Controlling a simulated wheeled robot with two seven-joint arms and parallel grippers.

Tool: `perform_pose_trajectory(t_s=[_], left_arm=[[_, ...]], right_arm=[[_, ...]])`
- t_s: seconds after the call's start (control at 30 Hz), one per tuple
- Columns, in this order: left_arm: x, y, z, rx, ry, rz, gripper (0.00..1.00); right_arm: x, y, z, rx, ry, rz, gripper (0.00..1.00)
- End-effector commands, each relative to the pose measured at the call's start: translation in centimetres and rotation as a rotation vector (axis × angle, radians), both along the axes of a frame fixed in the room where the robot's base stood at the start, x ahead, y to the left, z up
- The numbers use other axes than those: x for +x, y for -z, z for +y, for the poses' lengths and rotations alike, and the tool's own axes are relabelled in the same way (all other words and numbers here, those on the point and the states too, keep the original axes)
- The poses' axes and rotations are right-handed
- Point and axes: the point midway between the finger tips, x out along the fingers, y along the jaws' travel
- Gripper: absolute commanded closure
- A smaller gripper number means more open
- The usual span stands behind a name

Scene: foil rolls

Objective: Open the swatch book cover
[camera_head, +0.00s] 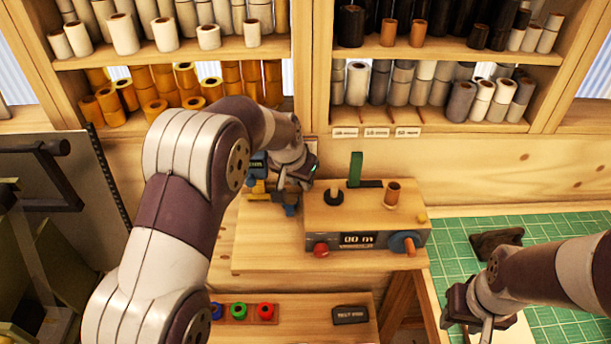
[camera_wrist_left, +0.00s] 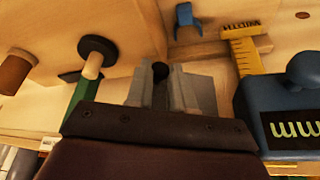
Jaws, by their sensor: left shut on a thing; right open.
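No swatch book can be made out for certain in either view. My left gripper (camera_head: 298,180) is over the back bench, left of the wooden measuring box (camera_head: 365,212). In the left wrist view its grey fingers (camera_wrist_left: 160,88) are shut on a small dark round-ended thing (camera_wrist_left: 160,70), mostly hidden between them. My right gripper (camera_head: 478,328) is open at the lower right, over a pale sheet (camera_head: 512,332) on the green cutting mat (camera_head: 455,240). A dark brown block (camera_head: 496,242) lies on the mat.
A blue gauge (camera_wrist_left: 285,110) and a yellow caliper (camera_wrist_left: 245,55) lie close to my left gripper. The box carries a black knob (camera_head: 333,198), a green upright (camera_head: 355,168) and a brown tube (camera_head: 392,194). A black labelled piece (camera_head: 350,315) lies on the front bench.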

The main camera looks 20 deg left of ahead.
Motion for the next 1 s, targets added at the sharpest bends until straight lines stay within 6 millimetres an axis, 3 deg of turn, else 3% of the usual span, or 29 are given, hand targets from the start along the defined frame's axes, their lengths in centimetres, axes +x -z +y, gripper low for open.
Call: perform_pose_trajectory(t_s=[0.03,0.17,0.53,0.57,0.6,0.63,1.0], left_arm=[[-0.3,0.5,0.4,-0.001,0.039,-0.004,1.00],[-0.9,0.4,1.0,0.000,0.142,-0.007,1.00],[-1.2,-0.1,1.0,0.000,0.188,-0.006,1.00],[-1.2,-0.1,1.0,0.000,0.188,-0.006,0.71],[-1.2,-0.1,1.0,0.000,0.188,-0.006,0.58],[-1.2,-0.1,1.0,-0.001,0.187,-0.006,0.53],[-1.5,-0.8,1.2,-0.001,0.186,-0.006,0.53]], right_arm=[[0.0,1.2,0.0,0.000,0.000,0.001,0.57],[0.0,2.6,0.0,0.000,0.000,0.001,0.57],[0.0,2.5,0.0,0.000,0.000,0.001,0.57],[0.0,2.5,0.0,0.000,0.000,0.001,0.57],[0.0,2.5,0.0,0.000,0.000,0.000,0.57],[0.0,2.5,0.0,0.000,0.000,0.000,0.57],[0.0,2.9,0.0,0.000,0.000,0.000,0.57]])
